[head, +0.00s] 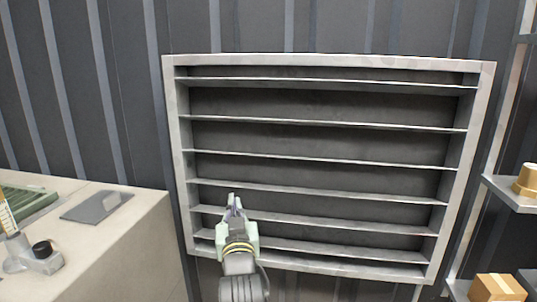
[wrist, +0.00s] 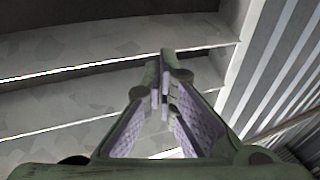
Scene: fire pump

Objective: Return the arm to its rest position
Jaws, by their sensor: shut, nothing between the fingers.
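My gripper (head: 235,203) shows in the head view in front of the lower left part of a louvred metal vent (head: 487,130). Its arm comes up from the bottom edge of the picture. In the wrist view my gripper (wrist: 163,95) has its fingertips together with nothing between them. The vent slats (wrist: 60,100) fill the left and upper part of that view. I cannot tell how far the fingertips are from the slats.
At the left stands a pale counter (head: 130,225) with a dark flat plate (head: 97,206), a green tray (head: 25,205) and a grey fitting with a black knob (head: 42,250). At the right are shelves with a brass-coloured part (head: 526,180) and a cardboard box (head: 497,288).

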